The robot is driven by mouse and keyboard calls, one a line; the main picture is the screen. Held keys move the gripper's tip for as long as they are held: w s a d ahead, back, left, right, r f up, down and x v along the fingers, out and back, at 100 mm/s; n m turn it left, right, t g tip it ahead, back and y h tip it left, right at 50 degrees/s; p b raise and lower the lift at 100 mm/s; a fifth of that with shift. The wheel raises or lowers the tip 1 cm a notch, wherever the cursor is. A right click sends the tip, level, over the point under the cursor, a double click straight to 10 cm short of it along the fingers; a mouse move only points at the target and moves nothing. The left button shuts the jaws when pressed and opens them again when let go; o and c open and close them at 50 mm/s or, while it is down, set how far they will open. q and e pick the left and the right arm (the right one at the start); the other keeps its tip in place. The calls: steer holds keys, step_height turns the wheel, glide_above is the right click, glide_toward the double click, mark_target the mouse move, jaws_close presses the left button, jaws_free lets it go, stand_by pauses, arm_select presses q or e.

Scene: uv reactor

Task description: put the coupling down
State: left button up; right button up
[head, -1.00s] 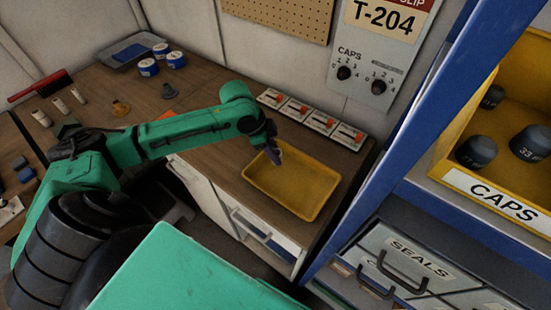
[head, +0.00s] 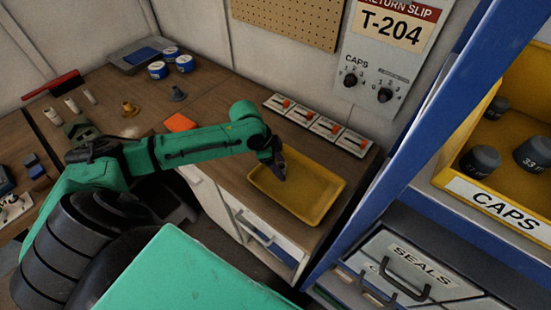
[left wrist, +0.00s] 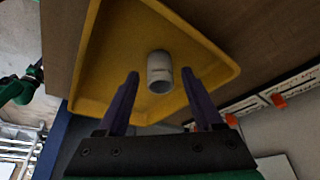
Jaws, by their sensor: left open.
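The coupling (left wrist: 160,72) is a short pale grey cylinder with an open end. In the left wrist view it is at the yellow tray (left wrist: 88,88), between the two spread fingers, with a gap on each side. My left gripper (left wrist: 159,76) is open. In the head view my left gripper (head: 279,171) points down over the yellow tray (head: 318,212) on the wooden bench, and I cannot make out the coupling there. My right gripper is not in view.
A row of white units with orange switches (head: 317,125) lies behind the tray along the wall. A blue rack post (head: 405,150) stands right of the bench. An orange square (head: 180,122) and several small items lie farther left.

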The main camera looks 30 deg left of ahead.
arm_select(q)
steer(key=b+v, duration=0.2)
steer(key=v, duration=0.9)
steer(key=shift+r, duration=0.35)
steer(key=shift+s+f, duration=0.1)
